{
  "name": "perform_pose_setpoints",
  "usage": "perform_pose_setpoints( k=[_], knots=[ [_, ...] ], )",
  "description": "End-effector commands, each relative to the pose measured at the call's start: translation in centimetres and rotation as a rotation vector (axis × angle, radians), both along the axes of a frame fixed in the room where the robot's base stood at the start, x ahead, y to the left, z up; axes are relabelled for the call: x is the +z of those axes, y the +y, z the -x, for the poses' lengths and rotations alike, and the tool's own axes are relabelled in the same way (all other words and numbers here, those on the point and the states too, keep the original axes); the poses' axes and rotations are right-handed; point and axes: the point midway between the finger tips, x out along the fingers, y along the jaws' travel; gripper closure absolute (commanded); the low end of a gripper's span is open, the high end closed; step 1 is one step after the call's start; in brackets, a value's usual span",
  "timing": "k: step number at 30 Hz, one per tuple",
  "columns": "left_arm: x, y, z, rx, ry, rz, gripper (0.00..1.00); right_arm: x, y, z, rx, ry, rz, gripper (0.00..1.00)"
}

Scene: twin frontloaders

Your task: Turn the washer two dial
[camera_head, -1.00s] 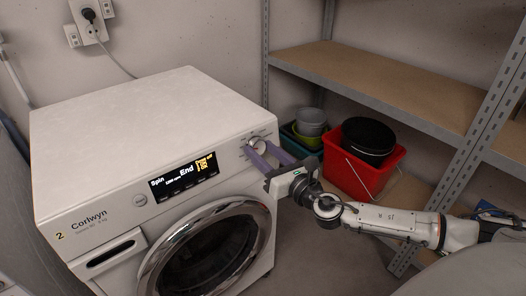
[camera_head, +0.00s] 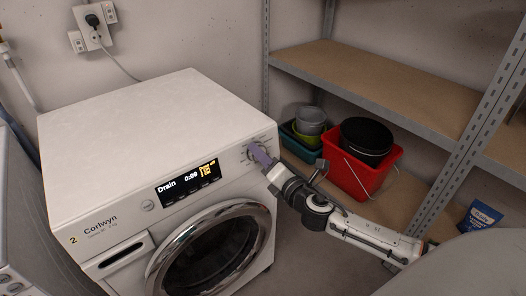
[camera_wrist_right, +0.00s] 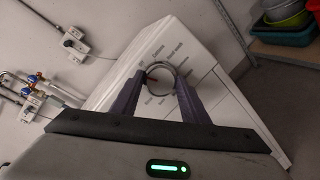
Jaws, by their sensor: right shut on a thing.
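The white washer (camera_head: 140,135) is marked with a yellow 2 and the name Corlwyn. Its display (camera_head: 188,180) reads "Drain" and 0:06. The round dial (camera_wrist_right: 161,79) shows in the right wrist view between the purple fingers, with printed programme names around it and a red mark at its left. My right gripper (camera_wrist_right: 160,84) is shut on the dial, one finger on each side. In the head view, the right gripper (camera_head: 262,156) covers most of the dial. My left gripper is not in view.
The round washer door (camera_head: 215,258) is shut below the panel. Shelving (camera_head: 380,85) stands at the right, with a red bucket (camera_head: 352,172), a black tub (camera_head: 367,138) and stacked bowls (camera_head: 309,124) on its lower level. A second machine (camera_head: 12,215) edges in at the left.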

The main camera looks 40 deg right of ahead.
Motion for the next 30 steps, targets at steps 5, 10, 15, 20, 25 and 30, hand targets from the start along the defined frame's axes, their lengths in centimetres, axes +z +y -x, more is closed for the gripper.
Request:
perform_pose_setpoints(
  k=[5,10,15,20,25,30],
  knots=[
    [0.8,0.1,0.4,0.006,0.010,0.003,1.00,0.4,-0.1,0.0,-0.029,0.012,-0.145,0.81],
    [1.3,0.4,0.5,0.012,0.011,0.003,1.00,0.3,-0.1,0.0,-0.048,0.020,-0.253,0.81],
    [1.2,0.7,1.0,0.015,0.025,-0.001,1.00,0.2,-0.1,0.0,-0.061,0.026,-0.326,0.81],
    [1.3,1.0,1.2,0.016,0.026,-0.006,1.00,0.2,-0.2,0.0,-0.067,0.029,-0.363,0.81],
    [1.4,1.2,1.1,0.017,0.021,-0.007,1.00,0.1,-0.2,0.0,-0.071,0.030,-0.378,0.81],
    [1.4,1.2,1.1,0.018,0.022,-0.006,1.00,0.1,-0.2,0.0,-0.070,0.030,-0.381,0.81]
  ],
)
